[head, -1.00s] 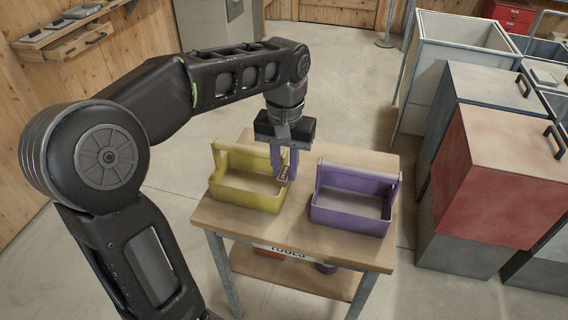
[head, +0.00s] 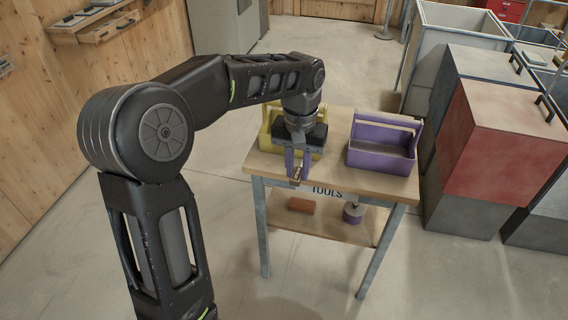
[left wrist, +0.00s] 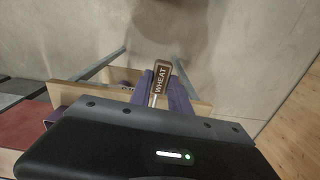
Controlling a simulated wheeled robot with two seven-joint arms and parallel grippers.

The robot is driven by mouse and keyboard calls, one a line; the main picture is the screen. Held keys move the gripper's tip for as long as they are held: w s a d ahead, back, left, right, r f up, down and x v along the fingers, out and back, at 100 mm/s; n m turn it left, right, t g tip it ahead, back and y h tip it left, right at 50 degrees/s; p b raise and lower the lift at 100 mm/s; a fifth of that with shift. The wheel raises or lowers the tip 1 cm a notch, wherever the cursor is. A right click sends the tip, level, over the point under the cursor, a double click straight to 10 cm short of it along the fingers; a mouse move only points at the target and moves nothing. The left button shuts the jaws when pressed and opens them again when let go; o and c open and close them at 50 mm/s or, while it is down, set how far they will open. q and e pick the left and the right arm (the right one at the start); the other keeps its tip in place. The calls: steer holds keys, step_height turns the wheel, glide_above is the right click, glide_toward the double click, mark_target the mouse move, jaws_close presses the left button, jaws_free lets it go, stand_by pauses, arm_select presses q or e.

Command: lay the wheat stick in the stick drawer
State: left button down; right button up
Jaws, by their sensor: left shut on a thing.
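My left gripper (head: 298,173) is shut on the wheat stick (head: 296,176), a small brown piece held at the front edge of the tool table. In the left wrist view the wheat stick (left wrist: 161,78) shows its WHEAT label between the purple fingers (left wrist: 176,97). A wooden wall unit (head: 95,22) at the upper left has a drawer (head: 108,32) pulled out, with a dark item in it. I cannot tell whether this is the stick drawer. My right gripper is not in view.
The tool table (head: 337,124) carries a yellow toolbox (head: 266,135), partly hidden by my left gripper, and a purple toolbox (head: 380,158). Red and grey bins (head: 495,140) stand at the right. The floor (head: 225,235) left of the table is clear.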

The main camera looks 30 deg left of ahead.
arm_select(q)
steer(key=d+f+m, duration=0.1)
steer(key=d+f, duration=0.4)
steer(key=f, duration=0.6)
steer(key=d+f+m, duration=0.2)
steer(key=d+f, duration=0.4)
steer(key=f, duration=0.5)
steer(key=shift+w+f, duration=0.2)
steer(key=shift+w, duration=0.05)
steer(key=shift+a, duration=0.1)
